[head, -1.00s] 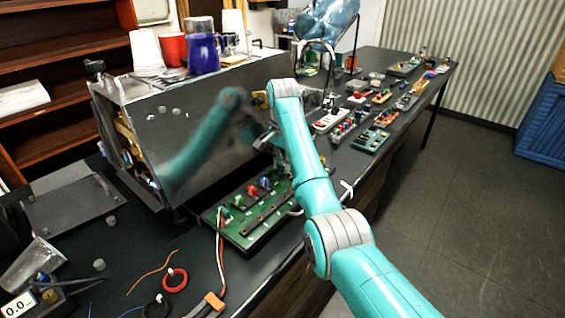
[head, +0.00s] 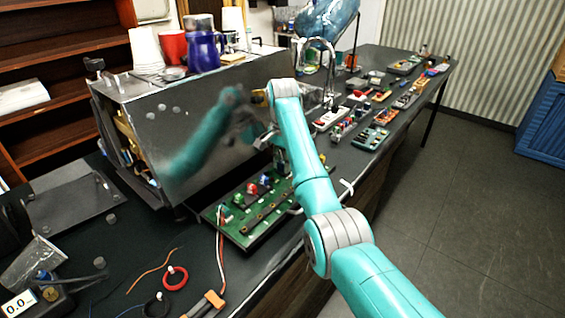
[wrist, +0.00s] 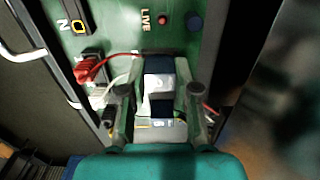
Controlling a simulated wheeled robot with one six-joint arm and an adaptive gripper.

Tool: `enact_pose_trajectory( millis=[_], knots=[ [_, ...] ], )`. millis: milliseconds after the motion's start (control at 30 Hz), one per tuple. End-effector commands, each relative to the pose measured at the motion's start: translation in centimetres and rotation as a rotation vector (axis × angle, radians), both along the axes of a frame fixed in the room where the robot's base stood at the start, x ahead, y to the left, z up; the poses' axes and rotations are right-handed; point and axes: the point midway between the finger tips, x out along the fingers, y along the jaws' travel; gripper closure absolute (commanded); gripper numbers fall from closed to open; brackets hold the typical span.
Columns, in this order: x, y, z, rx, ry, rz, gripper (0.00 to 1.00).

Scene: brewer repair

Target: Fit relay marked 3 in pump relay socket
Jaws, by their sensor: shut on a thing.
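My gripper (wrist: 160,95) is shut on a small block, dark blue and white (wrist: 159,80), that sits between its two fingers in the wrist view. I take it for the relay, but no 3 can be read on it. Behind it is a green board (wrist: 120,22) with a LIVE label, a red dot and a dark blue round part. In the head view the green board (head: 238,232) lies on the bench before the steel brewer, with coloured parts along it. My arm covers its far end. The pump relay socket cannot be made out, nor whether the block touches the board.
A red clip (wrist: 88,70) with a red wire lies left of the gripper. The steel brewer (head: 190,125) stands close behind the board, with cups and a blue jug (head: 204,52) on top. Loose wires (head: 215,265) lie in front. Several small modules fill the bench further right.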

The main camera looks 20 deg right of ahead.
Motion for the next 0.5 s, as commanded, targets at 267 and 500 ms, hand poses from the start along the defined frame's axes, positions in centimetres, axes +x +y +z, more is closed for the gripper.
enact_pose_trajectory(
  millis=[267, 500],
  knots=[
    [0.03, 0.00, -0.04, 0.000, -0.001, 0.000, 0.99],
    [0.04, 0.00, -0.03, 0.000, -0.001, 0.000, 0.65]
  ],
)
